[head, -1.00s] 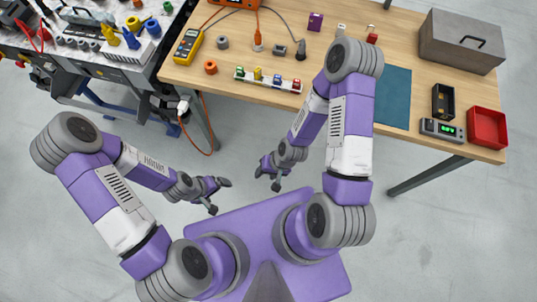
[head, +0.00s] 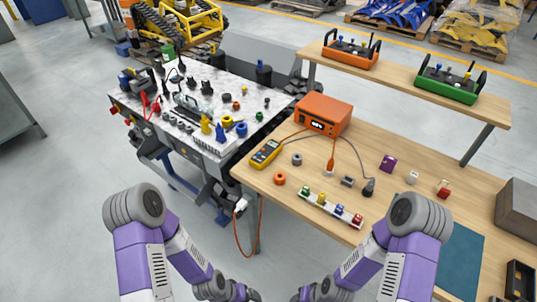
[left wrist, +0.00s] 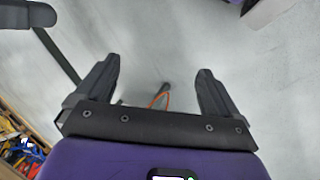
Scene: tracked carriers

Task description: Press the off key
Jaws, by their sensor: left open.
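No key marked off can be made out at this size. An orange box with a lit display (head: 322,112) stands at the back of the wooden bench. An orange control console (head: 350,60) and a green control console (head: 447,88), each with small levers and knobs, sit on the shelf behind. My left gripper (head: 246,294) is low at the bottom edge, in front of the bench and away from everything. In the left wrist view it is open and empty (left wrist: 157,85) above the floor. My right gripper (head: 302,296) is beside it, cut by the bottom edge; its jaws are unclear.
The wooden bench (head: 400,200) holds a yellow multimeter (head: 266,153), a strip with several coloured pieces (head: 330,208) and small parts. A cluttered tracked carrier (head: 205,155) stands to its left. A cable (head: 238,240) hangs between them. Open floor (head: 60,220) lies at the left.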

